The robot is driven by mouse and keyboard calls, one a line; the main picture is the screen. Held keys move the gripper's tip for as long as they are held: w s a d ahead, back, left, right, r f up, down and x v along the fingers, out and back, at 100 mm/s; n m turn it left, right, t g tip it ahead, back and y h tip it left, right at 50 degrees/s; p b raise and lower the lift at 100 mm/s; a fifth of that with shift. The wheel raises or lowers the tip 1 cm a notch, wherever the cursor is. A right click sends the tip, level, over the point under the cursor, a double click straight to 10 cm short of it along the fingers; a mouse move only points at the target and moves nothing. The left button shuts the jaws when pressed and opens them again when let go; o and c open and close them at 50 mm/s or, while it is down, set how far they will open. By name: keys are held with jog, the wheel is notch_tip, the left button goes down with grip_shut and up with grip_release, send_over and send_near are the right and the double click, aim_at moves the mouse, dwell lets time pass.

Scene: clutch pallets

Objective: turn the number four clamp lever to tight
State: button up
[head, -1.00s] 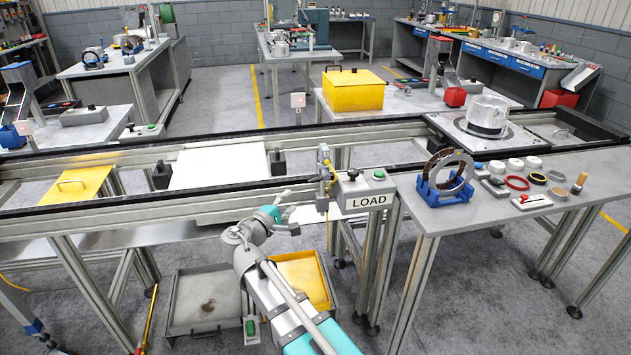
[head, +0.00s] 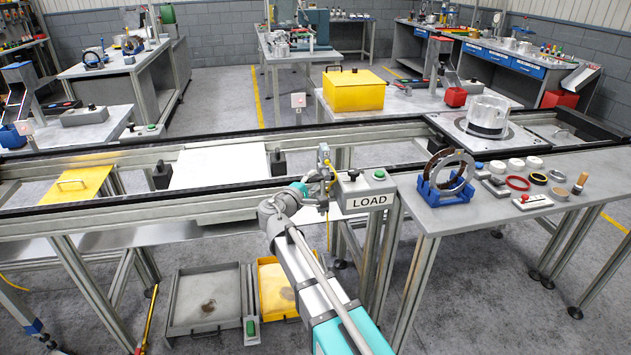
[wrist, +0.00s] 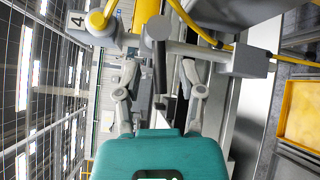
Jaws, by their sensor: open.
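The number four clamp unit (head: 324,168) stands on the conveyor's near rail, left of the LOAD box. The wrist view shows its label plate (wrist: 77,20) with a 4. A dark grey lever (wrist: 158,50) hangs from a round hub in the middle of the wrist view. My gripper (wrist: 160,75) is open, with one finger on each side of the lever's lower part. In the head view my gripper (head: 303,187) is at the clamp unit's left side, and the lever is too small to make out.
The LOAD box (head: 366,190) with a green button sits just right of the clamp. A white plate (head: 220,165) lies on the conveyor. A grey tray (head: 180,318) and a yellow tray (head: 268,297) are below.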

jog(key=shift+w+d, duration=0.25)
jog(key=shift+w, duration=0.2)
jog(key=shift+c, duration=0.3)
grip_shut()
